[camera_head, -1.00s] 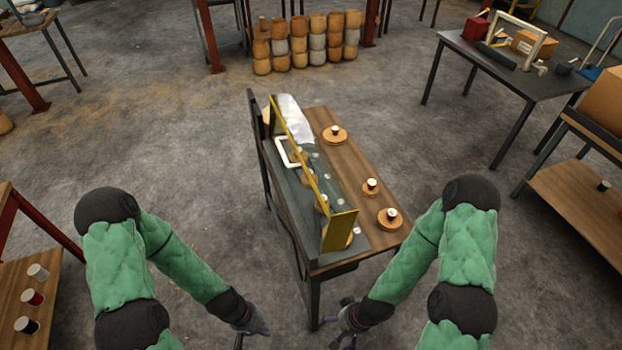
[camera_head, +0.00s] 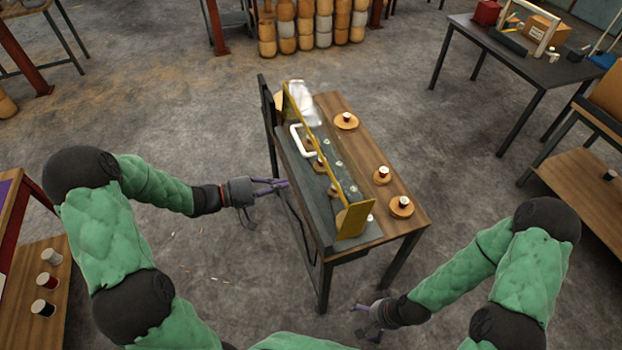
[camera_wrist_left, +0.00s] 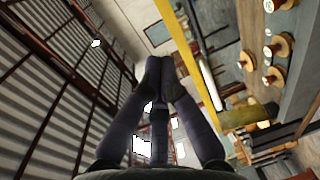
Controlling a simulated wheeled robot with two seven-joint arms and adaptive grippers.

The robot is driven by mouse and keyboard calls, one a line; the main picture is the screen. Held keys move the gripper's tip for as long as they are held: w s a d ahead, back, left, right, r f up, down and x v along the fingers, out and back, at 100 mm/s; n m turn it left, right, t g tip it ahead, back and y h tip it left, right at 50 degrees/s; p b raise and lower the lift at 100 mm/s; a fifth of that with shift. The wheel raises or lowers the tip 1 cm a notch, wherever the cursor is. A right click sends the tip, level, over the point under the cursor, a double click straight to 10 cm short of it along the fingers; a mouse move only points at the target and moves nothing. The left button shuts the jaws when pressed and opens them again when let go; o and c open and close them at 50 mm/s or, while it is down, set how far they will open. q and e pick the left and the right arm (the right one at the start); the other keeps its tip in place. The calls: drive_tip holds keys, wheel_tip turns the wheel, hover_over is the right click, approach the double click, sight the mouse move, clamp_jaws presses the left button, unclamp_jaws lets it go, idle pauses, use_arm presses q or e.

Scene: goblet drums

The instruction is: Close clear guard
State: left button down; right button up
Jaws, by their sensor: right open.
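The clear guard (camera_head: 318,150) is a see-through panel with yellow edging and a yellow end plate (camera_head: 354,221). It stands raised and tilted along the work table, with a white handle (camera_head: 296,141) on its left side. The yellow edge (camera_wrist_left: 195,60) and white handle (camera_wrist_left: 211,85) also show in the left wrist view. My left gripper (camera_head: 286,184) is beside the table's left edge, apart from the guard, with its fingertips together and nothing visible between them. It also shows in the left wrist view (camera_wrist_left: 161,65). My right gripper (camera_head: 362,320) is open and empty, low in front of the table.
The work table (camera_head: 362,150) carries several round wooden pieces with white-topped knobs, such as one at its back (camera_head: 346,121). A dark upright frame (camera_head: 268,120) stands at its left end. A side table with cups (camera_head: 45,275) is at left.

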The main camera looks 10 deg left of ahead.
use_arm(q)
drive_tip(key=x, duration=1.3)
drive_tip(key=shift+d+f, duration=0.2)
use_arm(e)
drive_tip(key=shift+r, duration=0.15)
use_arm(q)
drive_tip(key=shift+w+d, duration=0.1)
drive_tip(key=shift+w, duration=0.05)
